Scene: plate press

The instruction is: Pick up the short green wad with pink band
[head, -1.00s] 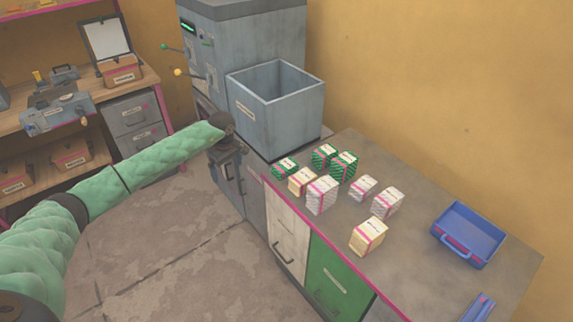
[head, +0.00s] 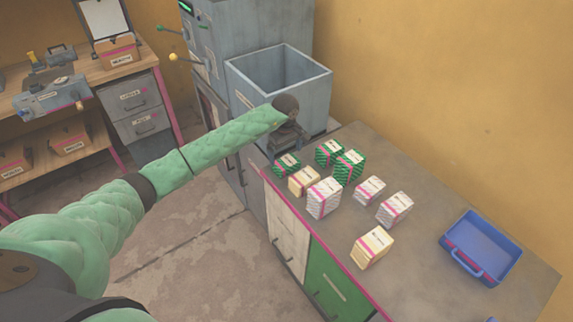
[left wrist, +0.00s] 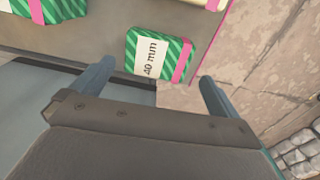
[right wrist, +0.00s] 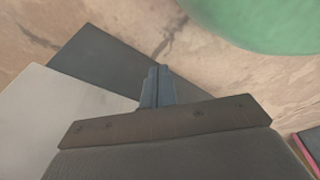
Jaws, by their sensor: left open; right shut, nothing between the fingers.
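The short green wad with a pink band (head: 287,166) lies on the counter by its left edge, close below my left gripper (head: 290,146) in the head view. In the left wrist view the wad (left wrist: 172,52) has green stripes, a white "40 mm" label and a pink band. My left gripper (left wrist: 156,76) is open and empty there, its fingers on either side of the wad's near end, not closed on it. My right gripper (right wrist: 157,75) is shut and empty over the floor, outside the head view.
Two taller green wads (head: 349,166) stand just beyond, with a cream wad (head: 303,181) and a white wad (head: 323,198) close by. A grey open bin (head: 262,98) stands behind the arm.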

